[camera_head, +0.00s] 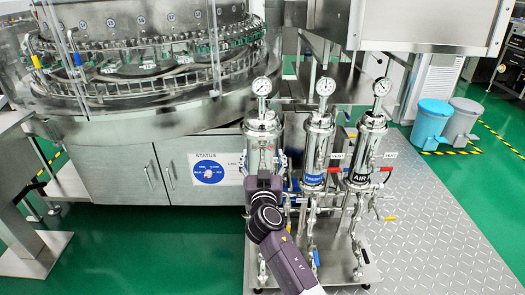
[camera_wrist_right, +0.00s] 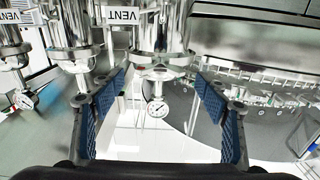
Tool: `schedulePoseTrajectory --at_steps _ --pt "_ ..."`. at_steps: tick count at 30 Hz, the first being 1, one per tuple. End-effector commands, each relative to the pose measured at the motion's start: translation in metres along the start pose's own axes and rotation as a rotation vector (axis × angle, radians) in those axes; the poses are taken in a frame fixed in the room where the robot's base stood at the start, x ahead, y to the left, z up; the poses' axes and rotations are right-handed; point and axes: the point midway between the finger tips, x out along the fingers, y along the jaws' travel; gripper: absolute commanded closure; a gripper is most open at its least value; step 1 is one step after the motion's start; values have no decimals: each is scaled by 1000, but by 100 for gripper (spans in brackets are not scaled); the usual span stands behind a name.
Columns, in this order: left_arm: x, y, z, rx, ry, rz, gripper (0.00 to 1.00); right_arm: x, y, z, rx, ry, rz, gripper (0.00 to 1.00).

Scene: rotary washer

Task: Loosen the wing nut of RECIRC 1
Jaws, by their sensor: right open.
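Three steel filter housings stand in a row. The left housing (camera_head: 262,128) is partly hidden behind my right gripper (camera_head: 264,160), and no RECIRC 1 label can be read on it. I cannot clearly make out its wing nut. In the right wrist view, which looks upside down, the open blue-padded fingers of my right gripper (camera_wrist_right: 161,82) stand on either side of a housing (camera_wrist_right: 160,38) and its gauge (camera_wrist_right: 158,108), with nothing clearly held. Whether a finger touches the housing cannot be told. My left gripper is not in view.
The middle housing (camera_head: 317,150) has a blue label and the right housing (camera_head: 367,150) reads AIR. Pipes and coloured valve handles crowd below. The rotary washer (camera_head: 150,75) and its cabinet (camera_head: 120,170) stand left. Bins (camera_head: 431,122) stand at the right.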

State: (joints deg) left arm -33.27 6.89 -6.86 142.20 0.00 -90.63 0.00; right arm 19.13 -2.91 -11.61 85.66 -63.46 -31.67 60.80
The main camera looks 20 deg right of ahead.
Motion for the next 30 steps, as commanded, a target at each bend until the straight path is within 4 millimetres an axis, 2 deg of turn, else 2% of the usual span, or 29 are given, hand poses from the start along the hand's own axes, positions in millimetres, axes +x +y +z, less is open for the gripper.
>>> schedulePoseTrajectory --at_steps 3,9,21,23,30 --pt "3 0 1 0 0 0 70 19 0 0 -2 1 0 32" --pt "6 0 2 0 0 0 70 40 0 1 -2 -1 -1 32" --pt "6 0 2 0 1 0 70 48 0 1 0 -2 -1 32" --pt "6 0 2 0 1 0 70 48 0 1 0 -2 -1 36" --pt "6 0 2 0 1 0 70 48 0 1 0 -2 -1 63"
